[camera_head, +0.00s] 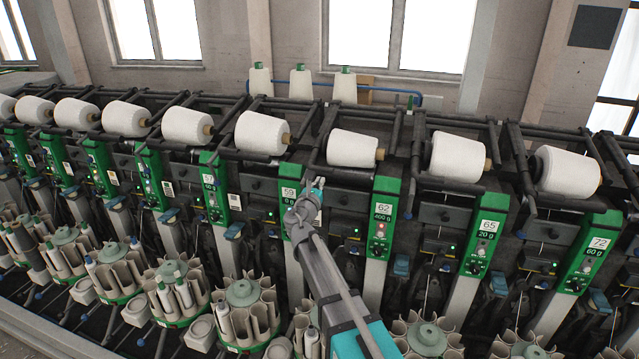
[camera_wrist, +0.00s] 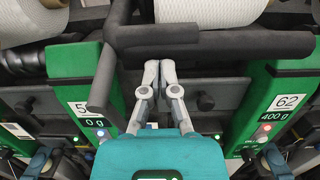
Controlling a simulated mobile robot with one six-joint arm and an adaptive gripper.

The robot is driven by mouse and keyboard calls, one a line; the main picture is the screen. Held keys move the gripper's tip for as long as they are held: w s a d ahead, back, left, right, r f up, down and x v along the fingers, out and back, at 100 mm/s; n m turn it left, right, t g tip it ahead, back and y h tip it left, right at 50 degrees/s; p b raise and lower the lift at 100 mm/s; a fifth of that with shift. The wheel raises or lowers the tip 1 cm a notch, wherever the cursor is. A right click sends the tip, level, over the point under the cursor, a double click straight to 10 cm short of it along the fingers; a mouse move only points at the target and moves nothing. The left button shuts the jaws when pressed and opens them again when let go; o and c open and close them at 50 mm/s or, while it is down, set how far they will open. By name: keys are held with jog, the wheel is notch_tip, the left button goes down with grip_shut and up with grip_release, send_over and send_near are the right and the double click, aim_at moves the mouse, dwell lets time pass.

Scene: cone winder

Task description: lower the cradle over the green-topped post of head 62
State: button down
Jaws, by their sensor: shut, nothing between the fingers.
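The green-topped post of head 62 (camera_head: 384,212) stands right of my gripper, labelled 62 and 400 g; it also shows at the right in the wrist view (camera_wrist: 272,100). The dark cradle (camera_wrist: 200,44) crosses the top middle of the wrist view as a thick bar, with an arm at its left. A white cone (camera_head: 354,149) lies behind the bar, its top cut off in the wrist view (camera_wrist: 208,10). My gripper (camera_head: 318,186) is shut and empty. Its fingertips (camera_wrist: 158,66) are just below the bar; I cannot tell whether they touch it.
Green post 59 (camera_head: 290,205) stands close at the left of my gripper, post 65 (camera_head: 483,232) farther right. White cones on dark cradle frames line the machine. Round bobbin magazines (camera_head: 243,305) stand in front below. The space between posts 59 and 62 holds dark machine parts.

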jog(key=f+b+v, duration=0.1)
jog(key=b+v, duration=0.1)
jog(key=v, duration=0.8)
jog(key=shift+s+f, duration=0.25)
jog(key=shift+f, duration=0.05)
jog(key=shift+a, duration=0.1)
jog(key=s+d+f+m+g+h, duration=0.1)
jog(key=s+d+f+m+g, duration=0.25)
jog(key=d+m, duration=0.25)
jog(key=s+d+f+m+g+h+b, duration=0.1)
jog(key=s+d+f+m+g, duration=0.15)
jog(key=d+f+m, duration=0.3)
jog(key=s+d+f+m+g+h, duration=0.1)
jog(key=s+d+f+m+g, duration=0.1)
jog(key=d+f+m+g, duration=0.3)
jog(key=s+d+f+m+g+y, duration=0.1)
jog(key=s+f+m+g+y, duration=0.2)
jog(key=s+m, duration=0.4)
jog(key=s+d+f+m+g+y+b, duration=0.1)
jog(key=s+f+m+g+y, duration=0.3)
jog(key=s+f+m+y, duration=0.2)
jog(key=s+m, duration=0.2)
jog(key=m, duration=0.1)
jog(key=shift+s, duration=0.2)
